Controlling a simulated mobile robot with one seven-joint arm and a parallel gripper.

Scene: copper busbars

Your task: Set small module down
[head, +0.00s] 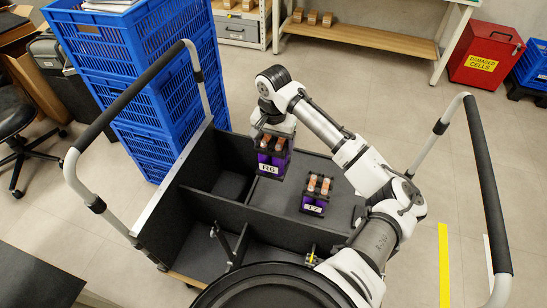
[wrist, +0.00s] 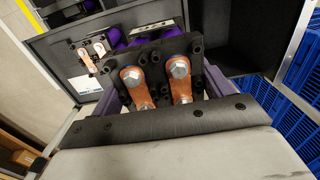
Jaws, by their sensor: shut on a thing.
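A purple and black module labelled R6 (head: 270,165) with copper busbars on top is upright in my gripper (head: 273,130). The gripper grips it from above and is shut on it. The module is over the right-hand compartment of the cart, near its divider; I cannot tell whether its base touches the floor. In the wrist view the module's black top (wrist: 152,72) shows two copper busbars with bolts. A second purple module labelled T7 (head: 313,208) stands to the right on the cart floor, apart from R6; it also shows in the wrist view (wrist: 85,32).
The black cart (head: 185,232) has dividers and empty compartments at left and front. Its handrails (head: 135,82) rise on both sides. Blue crates (head: 150,95) are stacked behind it at left. A red damaged-cells box (head: 487,55) stands far right.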

